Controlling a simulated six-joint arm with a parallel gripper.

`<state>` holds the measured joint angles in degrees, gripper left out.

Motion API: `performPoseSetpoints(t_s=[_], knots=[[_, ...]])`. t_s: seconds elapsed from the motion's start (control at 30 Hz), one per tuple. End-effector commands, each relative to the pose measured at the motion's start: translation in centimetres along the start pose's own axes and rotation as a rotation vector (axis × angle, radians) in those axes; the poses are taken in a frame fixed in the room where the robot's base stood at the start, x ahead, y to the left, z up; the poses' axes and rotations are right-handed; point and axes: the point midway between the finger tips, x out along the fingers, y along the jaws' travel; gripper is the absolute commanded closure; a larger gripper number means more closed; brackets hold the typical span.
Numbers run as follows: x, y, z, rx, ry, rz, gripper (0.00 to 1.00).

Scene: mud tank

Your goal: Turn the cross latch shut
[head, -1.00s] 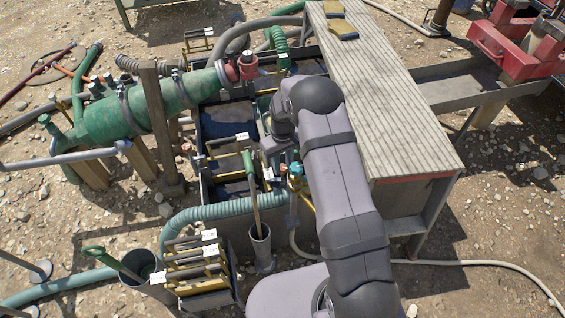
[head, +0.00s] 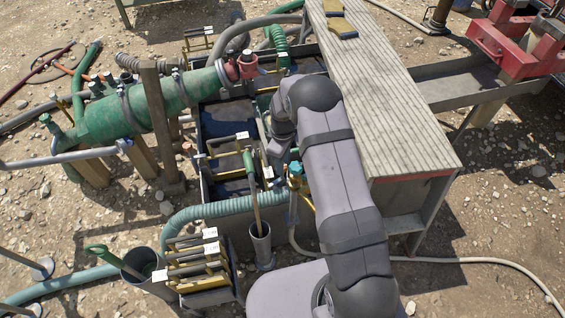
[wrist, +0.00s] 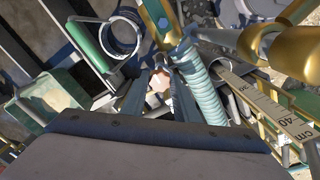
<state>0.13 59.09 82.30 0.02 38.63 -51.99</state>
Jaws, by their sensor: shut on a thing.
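My gripper (wrist: 159,75) points down into the tank area, and its two grey fingers show in the wrist view. A copper-coloured piece (wrist: 158,84) sits between the fingers, and they are closed on it. It appears to be the cross latch, but its full shape and angle are hidden by the fingers. In the head view my wrist hangs over the near right part of the mud tank (head: 206,190), left of the wooden walkway. My arm hides the fingertips and the held piece there.
A brass-and-blue valve (head: 295,170) stands close to the right of my wrist. A green-handled tool (head: 250,165) stands in a grey holder (head: 261,240) to the left. The plank walkway (head: 385,90) lies right of my arm. A ribbed hose (wrist: 205,95) runs beside the fingers.

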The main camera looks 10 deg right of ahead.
Motion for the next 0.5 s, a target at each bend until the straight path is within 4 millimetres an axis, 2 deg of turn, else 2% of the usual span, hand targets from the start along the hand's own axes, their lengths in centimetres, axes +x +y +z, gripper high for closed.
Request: performPoseSetpoints(t_s=[0.4,0.43,0.5], knots=[[-0.06,0.05,-0.04,-0.011,0.000,0.002,0.95],[-0.06,0.05,-0.04,-0.011,0.000,0.002,0.65],[-0.05,0.04,-0.04,-0.010,0.000,0.002,0.54]])
